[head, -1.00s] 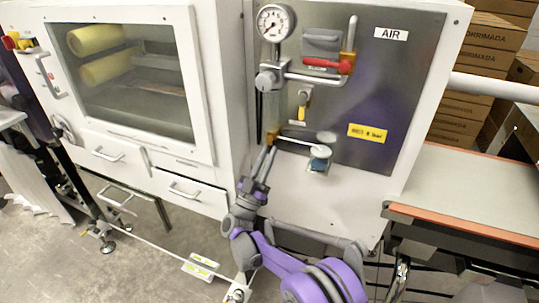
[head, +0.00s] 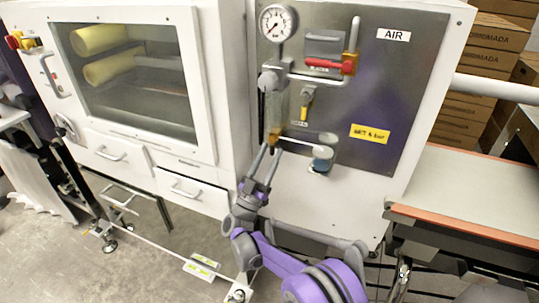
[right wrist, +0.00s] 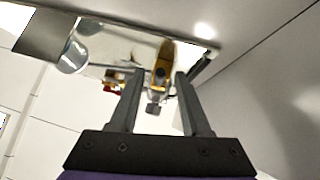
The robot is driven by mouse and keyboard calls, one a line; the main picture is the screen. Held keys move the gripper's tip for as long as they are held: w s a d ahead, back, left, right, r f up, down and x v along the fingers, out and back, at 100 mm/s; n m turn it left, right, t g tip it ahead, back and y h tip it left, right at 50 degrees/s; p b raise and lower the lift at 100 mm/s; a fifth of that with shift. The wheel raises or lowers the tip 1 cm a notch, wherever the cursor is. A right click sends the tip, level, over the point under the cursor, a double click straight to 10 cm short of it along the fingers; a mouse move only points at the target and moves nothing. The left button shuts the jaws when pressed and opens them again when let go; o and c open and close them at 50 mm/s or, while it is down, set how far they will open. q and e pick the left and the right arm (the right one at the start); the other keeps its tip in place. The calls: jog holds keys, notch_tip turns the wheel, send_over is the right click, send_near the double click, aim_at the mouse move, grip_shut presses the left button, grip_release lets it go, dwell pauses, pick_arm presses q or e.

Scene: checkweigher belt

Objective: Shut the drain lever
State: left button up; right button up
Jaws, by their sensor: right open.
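The drain valve is a small brass-coloured body (head: 274,137) low on the grey panel, with a thin pale lever (head: 302,144) sticking out sideways to the right. A blue cup (head: 321,161) sits at the lever's far end. My right gripper (head: 271,149) is open just below the brass body, fingers pointing up. In the right wrist view the yellow-brass body (right wrist: 164,65) shows between and beyond the two open fingers (right wrist: 157,85), with a small grey end below it. Contact cannot be told, and the pale lever is unclear there. My left gripper is out of view.
A windowed white cabinet (head: 205,90) stands to the left. A conveyor belt (head: 480,195) lies to the right.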

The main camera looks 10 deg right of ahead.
jog(key=v, duration=1)
jog(key=shift+a+f, duration=0.15)
jog(key=shift+f, duration=0.05)
jog(key=shift+s, duration=0.15)
